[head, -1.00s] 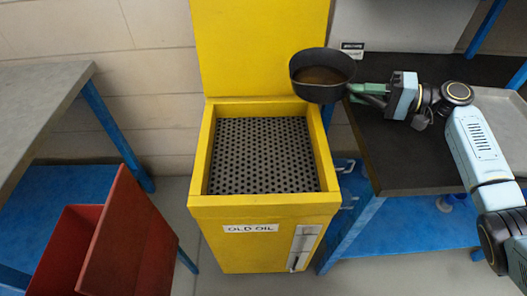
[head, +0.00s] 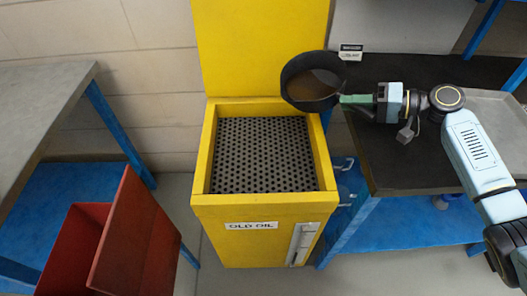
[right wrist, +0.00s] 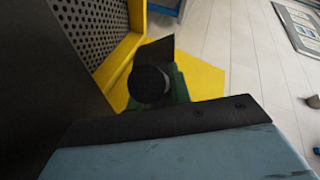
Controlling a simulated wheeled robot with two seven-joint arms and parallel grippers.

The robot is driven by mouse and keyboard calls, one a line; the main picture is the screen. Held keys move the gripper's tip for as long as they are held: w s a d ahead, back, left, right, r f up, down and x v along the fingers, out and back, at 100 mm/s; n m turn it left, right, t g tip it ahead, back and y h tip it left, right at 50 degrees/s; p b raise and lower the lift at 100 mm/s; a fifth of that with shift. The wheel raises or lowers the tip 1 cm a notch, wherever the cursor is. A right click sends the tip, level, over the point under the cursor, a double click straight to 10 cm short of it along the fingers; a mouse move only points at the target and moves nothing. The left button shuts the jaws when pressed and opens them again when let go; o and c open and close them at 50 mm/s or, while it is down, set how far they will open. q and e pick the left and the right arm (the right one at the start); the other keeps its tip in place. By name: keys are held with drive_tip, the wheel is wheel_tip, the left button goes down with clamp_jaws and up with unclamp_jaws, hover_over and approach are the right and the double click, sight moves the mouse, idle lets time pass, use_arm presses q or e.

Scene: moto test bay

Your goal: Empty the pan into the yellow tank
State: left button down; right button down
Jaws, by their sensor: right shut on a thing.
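The yellow tank (head: 266,210) stands in the middle of the head view, labelled OLD OIL, its lid (head: 258,50) raised at the back. A dark perforated plate (head: 262,155) covers its top opening. The black pan (head: 313,82) holds brown liquid and is tilted over the tank's back right corner. My right gripper (head: 357,100) is shut on the pan at its right side. In the right wrist view the pan's dark wall (right wrist: 45,90) fills the left, with the perforated plate (right wrist: 95,22) beyond it. My left gripper is out of view.
A dark-topped bench (head: 400,165) with a grey tray (head: 490,125) stands at the right, under my right arm. A red bin (head: 110,240) with an open lid stands at lower left. A grey table (head: 40,100) is at the left.

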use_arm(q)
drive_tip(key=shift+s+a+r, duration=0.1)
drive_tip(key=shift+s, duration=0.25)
use_arm(e)
drive_tip(key=shift+a, duration=0.15)
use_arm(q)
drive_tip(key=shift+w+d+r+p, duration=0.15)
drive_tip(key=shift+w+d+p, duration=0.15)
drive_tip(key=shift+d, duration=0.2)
use_arm(e)
drive_tip(key=shift+s+a+f, duration=0.2)
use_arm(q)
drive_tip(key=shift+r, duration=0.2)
use_arm(e)
drive_tip(key=shift+s+a+f+n+h, duration=0.3)
drive_tip(key=shift+a+n+h, duration=0.1)
drive_tip(key=shift+n, duration=0.1)
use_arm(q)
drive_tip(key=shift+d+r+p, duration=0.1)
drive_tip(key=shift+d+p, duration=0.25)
use_arm(e)
drive_tip(key=shift+a+f, duration=0.1)
drive_tip(key=shift+f, duration=0.1)
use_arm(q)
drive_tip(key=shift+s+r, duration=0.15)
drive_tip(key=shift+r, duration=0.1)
use_arm(e)
drive_tip(key=shift+s+a, duration=0.2)
